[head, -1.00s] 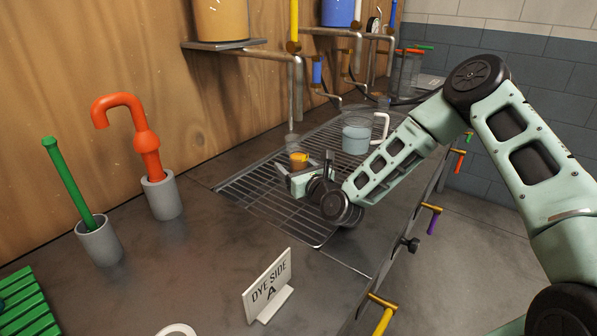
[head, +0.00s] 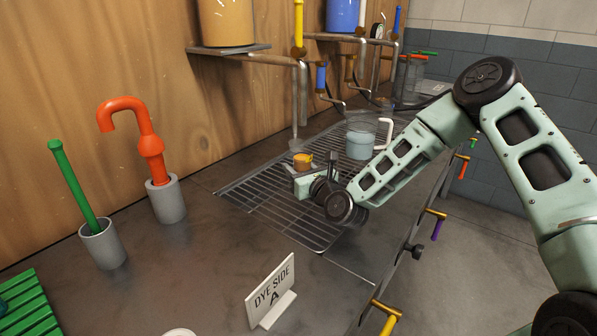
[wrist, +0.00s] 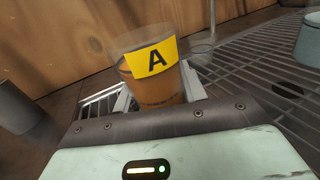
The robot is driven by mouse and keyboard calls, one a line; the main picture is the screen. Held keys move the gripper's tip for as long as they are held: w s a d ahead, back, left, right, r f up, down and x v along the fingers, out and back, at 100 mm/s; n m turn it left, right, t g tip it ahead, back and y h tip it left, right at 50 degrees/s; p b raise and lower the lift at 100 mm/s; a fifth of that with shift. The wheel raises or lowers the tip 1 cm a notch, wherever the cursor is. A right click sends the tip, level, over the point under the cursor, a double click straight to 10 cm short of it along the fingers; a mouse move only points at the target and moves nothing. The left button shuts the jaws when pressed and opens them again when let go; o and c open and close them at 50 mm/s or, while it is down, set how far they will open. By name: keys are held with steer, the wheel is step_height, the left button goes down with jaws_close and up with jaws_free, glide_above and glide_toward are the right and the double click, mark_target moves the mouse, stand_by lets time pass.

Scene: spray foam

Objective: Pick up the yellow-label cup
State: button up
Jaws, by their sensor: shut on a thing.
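The yellow-label cup (wrist: 158,88) is a clear cup with amber liquid and a yellow label marked A, seen close in the wrist view, tilted in the picture. In the head view the cup (head: 302,161) shows small and orange above the metal grate (head: 262,204). My gripper (head: 300,174) is shut on the cup; in the wrist view the fingers (wrist: 158,100) stand on both sides of its lower part. I cannot tell whether the cup's base touches the grate.
A clear pitcher with pale blue liquid (head: 361,143) stands behind on the grate. Pipes (head: 303,95) with coloured handles rise at the back wall. The front grate is clear.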

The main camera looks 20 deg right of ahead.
steer(key=shift+r, duration=1.15)
steer(key=shift+s, duration=0.15)
steer(key=b+v, duration=0.1)
steer(key=v, duration=1.3)
steer(key=shift+s+b, duration=0.3)
steer(key=shift+s+d+r+p, duration=0.1)
steer(key=shift+s+r+p, duration=0.05)
steer(key=shift+p, duration=0.25)
steer(key=shift+s+d+p, duration=0.1)
steer(key=shift+p, duration=0.65)
steer(key=shift+s+d+p, duration=0.1)
steer(key=shift+s+p, duration=0.2)
steer(key=shift+p, duration=0.8)
steer(key=shift+s+p, duration=0.1)
steer(key=shift+p, duration=0.2)
steer(key=shift+s+d+p, duration=0.1)
steer(key=shift+s+p, duration=0.25)
steer(key=shift+p, duration=0.45)
steer(key=shift+s+p, duration=0.5)
steer(key=shift+p, duration=0.35)
